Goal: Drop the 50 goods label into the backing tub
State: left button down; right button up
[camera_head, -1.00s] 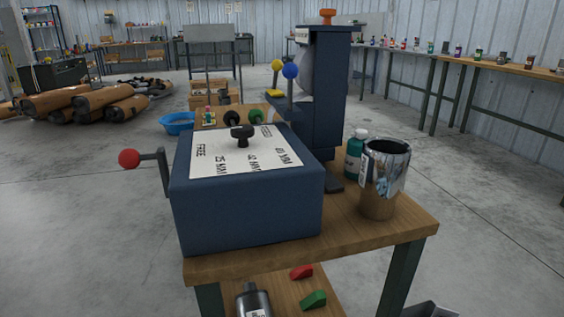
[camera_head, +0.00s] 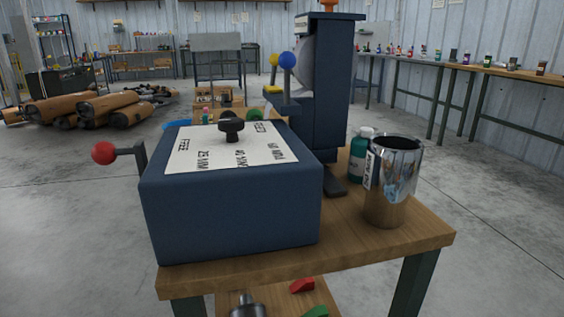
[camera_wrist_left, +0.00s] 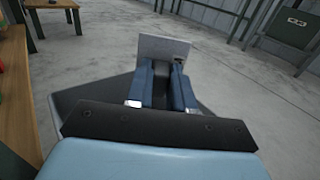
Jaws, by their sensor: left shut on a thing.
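In the left wrist view my left gripper (camera_wrist_left: 163,66) is shut on a flat pale grey piece (camera_wrist_left: 150,46), which sticks out past the fingertips. It looks like the label, but no print on it can be read. Neither gripper shows in the head view. A blue tub (camera_head: 176,125) stands on the floor beyond the bench, mostly hidden by the blue machine. I cannot tell whether it is the backing tub. A flat dark grey shape (camera_wrist_left: 92,100) shows below and beside the fingers, and I cannot tell what it is.
A wooden bench (camera_head: 300,264) carries the blue box machine (camera_head: 235,210) with a red-knobbed lever (camera_head: 104,153), a metal can (camera_head: 392,190) and a teal bottle (camera_head: 360,157). The concrete floor (camera_head: 500,180) on the right is clear.

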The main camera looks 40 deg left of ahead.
pick_arm(q)
jog(key=c, duration=0.9)
grip_release()
jog(key=p+v, duration=0.1)
jog(key=v, duration=1.3)
